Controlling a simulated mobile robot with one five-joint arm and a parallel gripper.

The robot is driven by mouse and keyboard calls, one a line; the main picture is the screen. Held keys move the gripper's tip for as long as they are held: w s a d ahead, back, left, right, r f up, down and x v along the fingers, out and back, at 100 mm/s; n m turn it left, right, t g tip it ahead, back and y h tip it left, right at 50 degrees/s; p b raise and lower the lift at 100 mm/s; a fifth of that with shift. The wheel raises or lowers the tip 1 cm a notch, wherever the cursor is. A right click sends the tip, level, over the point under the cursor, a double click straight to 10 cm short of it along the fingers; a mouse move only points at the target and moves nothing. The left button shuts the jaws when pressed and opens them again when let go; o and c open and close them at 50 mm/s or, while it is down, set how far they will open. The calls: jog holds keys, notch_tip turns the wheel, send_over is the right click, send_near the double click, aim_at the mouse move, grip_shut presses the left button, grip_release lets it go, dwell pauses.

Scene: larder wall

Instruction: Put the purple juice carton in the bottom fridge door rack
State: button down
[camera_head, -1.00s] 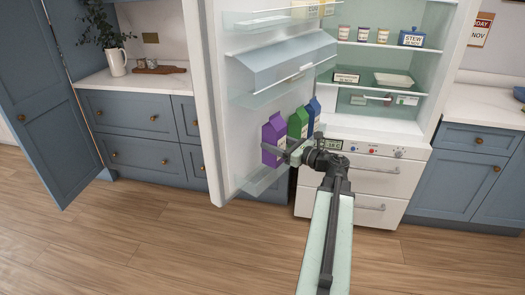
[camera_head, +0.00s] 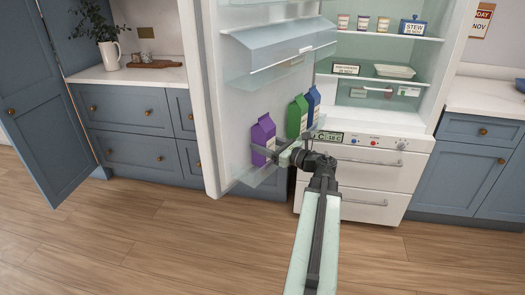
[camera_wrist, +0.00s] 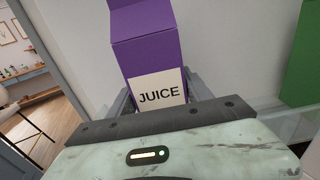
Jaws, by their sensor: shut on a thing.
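The purple juice carton (camera_head: 263,139) is upright at the left end of the bottom fridge door rack (camera_head: 262,178), close to the door's inner face. My gripper (camera_head: 269,153) is shut on it from the front right, low on its body. In the wrist view the purple carton (camera_wrist: 149,57) stands between my fingers, its JUICE label facing me. My gripper's palm hides its base, so I cannot tell whether it touches the rack floor.
A green carton (camera_head: 297,117) and a blue carton (camera_head: 313,107) stand to the right on the same rack. A tinted door bin (camera_head: 275,55) hangs above. The fridge door (camera_head: 212,100) is open, with clear floor in front.

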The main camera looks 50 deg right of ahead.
jog(key=shift+w, duration=0.15)
jog(key=shift+f, duration=0.2)
jog(key=shift+c, duration=2.2)
grip_release()
jog(key=shift+r, duration=0.1)
jog(key=shift+r, duration=0.15)
jog(key=s+d, duration=0.1)
jog(key=s, duration=1.1)
jog(key=shift+d, duration=0.25)
